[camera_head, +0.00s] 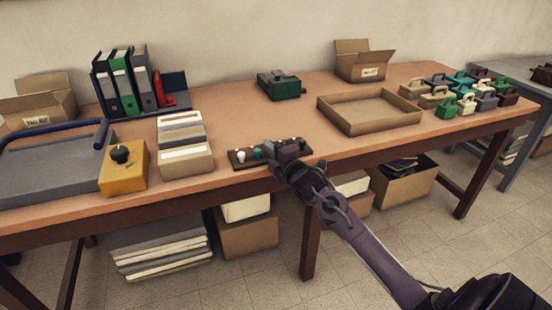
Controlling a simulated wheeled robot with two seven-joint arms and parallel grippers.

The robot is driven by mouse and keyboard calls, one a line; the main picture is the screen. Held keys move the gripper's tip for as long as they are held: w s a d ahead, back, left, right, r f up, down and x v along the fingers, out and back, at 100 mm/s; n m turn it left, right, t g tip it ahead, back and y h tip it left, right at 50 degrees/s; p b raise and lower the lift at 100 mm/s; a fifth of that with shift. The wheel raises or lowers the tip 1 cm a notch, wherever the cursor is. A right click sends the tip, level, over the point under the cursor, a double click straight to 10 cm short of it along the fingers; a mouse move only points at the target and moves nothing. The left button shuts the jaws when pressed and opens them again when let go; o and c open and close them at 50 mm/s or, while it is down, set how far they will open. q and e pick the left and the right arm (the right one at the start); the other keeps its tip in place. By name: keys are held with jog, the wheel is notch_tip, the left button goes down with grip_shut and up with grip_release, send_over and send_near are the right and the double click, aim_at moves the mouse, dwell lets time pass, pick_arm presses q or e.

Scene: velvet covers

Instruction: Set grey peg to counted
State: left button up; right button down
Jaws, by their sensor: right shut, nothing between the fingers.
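A dark brown peg strip (236,161) lies near the front edge of the wooden table. A white peg (241,155) and a teal peg (257,153) stand toward its left end. My right gripper (284,147) is shut and empty, down over the right half of the strip and hiding part of it. I cannot make out a grey peg; it may be behind the gripper. The strip's marking for counted cannot be read at this size. My left gripper is not in view.
Left of the strip stand a card box (186,161) and a yellow box with a black knob (123,170). Behind is a green case (278,86). An empty shallow tray (369,123) lies to the right, then several small handled blocks (448,106). The table (232,120) is bare behind the strip.

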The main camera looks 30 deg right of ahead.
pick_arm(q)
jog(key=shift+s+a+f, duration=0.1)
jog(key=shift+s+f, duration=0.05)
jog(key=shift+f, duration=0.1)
pick_arm(e)
jog(key=s, duration=0.7)
jog(key=shift+s+a, duration=0.15)
jog(key=shift+s, duration=0.25)
